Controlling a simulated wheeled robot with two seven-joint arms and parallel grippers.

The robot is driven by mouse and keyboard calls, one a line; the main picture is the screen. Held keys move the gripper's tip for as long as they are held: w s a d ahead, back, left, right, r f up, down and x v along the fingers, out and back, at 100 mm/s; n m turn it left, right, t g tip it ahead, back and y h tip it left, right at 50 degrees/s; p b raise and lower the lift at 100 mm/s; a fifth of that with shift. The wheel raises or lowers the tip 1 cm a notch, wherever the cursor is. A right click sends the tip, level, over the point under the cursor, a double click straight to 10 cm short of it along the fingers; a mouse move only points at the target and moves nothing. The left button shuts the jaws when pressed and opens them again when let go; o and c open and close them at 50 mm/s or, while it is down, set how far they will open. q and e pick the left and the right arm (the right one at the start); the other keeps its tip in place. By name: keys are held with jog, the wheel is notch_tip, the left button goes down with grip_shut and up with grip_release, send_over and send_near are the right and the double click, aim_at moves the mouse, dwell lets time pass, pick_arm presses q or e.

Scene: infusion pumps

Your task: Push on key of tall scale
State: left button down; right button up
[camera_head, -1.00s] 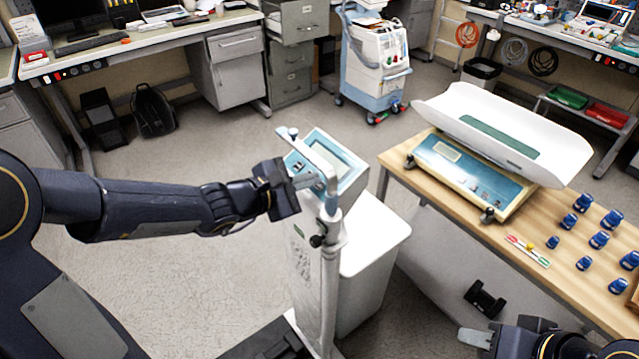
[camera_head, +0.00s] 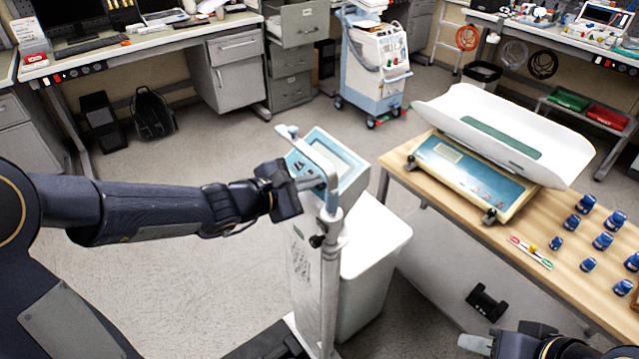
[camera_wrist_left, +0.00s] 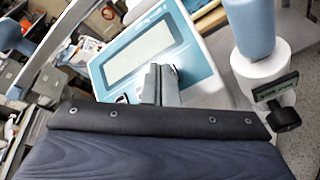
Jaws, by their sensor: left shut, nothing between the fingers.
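The tall scale (camera_head: 328,250) stands left of the wooden table, with a white column and a blue-framed head panel (camera_head: 345,155) that has a grey display. In the left wrist view the shut fingers (camera_wrist_left: 160,80) overlap the panel's lower edge below the display (camera_wrist_left: 138,52). They hide part of the key area, and I cannot tell whether they touch a key. My right gripper (camera_head: 475,342) is partly visible at the bottom right.
A wooden table (camera_head: 420,185) on the right carries a baby scale (camera_head: 475,170) with a white tray, and several small blue items. A white box-like body (camera_head: 375,260) stands right behind the scale's column. Open floor (camera_head: 200,280) lies to the left.

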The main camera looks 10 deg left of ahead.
pick_arm(q)
jog(key=shift+f, duration=0.15)
jog(key=shift+s+a+r, duration=0.15)
jog(key=shift+s+r, duration=0.05)
jog(key=shift+r, duration=0.4)
notch_tip(320, 180, up, 5)
jog(key=s+a+p, duration=0.2)
jog(key=p, duration=0.2)
jog(key=shift+r+p, duration=0.15)
jog(key=shift+p, duration=0.2)
dwell(0.5)
